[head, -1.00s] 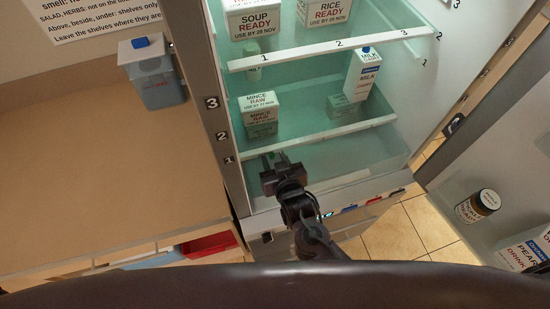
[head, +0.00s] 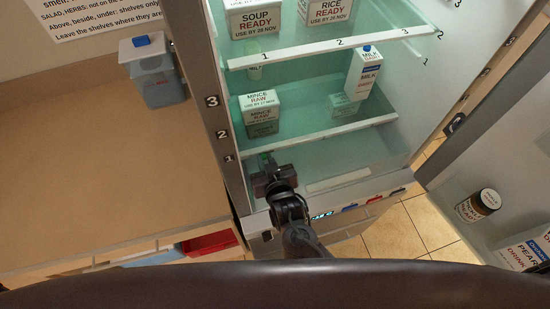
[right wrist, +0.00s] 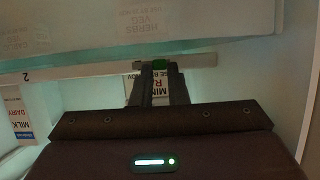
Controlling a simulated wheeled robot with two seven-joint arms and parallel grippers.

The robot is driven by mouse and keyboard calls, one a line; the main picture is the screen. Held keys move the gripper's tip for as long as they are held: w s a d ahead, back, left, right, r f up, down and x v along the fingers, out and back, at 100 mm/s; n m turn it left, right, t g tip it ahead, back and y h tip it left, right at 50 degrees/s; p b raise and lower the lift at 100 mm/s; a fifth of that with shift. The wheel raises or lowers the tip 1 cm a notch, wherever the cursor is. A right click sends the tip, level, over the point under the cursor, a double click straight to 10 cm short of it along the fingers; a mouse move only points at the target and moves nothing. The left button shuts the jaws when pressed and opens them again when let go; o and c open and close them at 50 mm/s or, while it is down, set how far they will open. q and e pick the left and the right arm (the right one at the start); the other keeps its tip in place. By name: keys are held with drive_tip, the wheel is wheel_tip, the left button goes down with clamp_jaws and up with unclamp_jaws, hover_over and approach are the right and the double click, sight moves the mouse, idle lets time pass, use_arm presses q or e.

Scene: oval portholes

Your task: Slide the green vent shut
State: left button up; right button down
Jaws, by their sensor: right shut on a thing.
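The green vent tab (right wrist: 158,65) is a small green piece in the right wrist view, on a pale strip along the front of a shelf, between my right gripper's fingertips. In the head view only a speck of green (head: 266,158) shows at the fingertips. My right gripper (head: 264,163) is shut on the tab, at the lower left of the open fridge. It also shows in the right wrist view (right wrist: 159,75). The vent's slot is mostly hidden by my gripper. My left gripper is not in view.
A mince box (head: 260,102) stands on another on the shelf above. A milk carton (head: 361,72) stands to the right. The open door (head: 490,140) holds a dark jar (head: 478,205). A wooden counter (head: 100,150) lies left of the fridge.

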drive_tip(key=shift+s+a, duration=0.15)
drive_tip(key=shift+a, duration=0.25)
drive_tip(key=c, duration=1.4)
unclamp_jaws()
drive_tip(key=shift+a, duration=0.1)
drive_tip(key=b+v, duration=0.1)
drive_tip(key=v, duration=0.7)
drive_tip(key=shift+r+b, duration=0.1)
drive_tip(key=shift+b, duration=0.25)
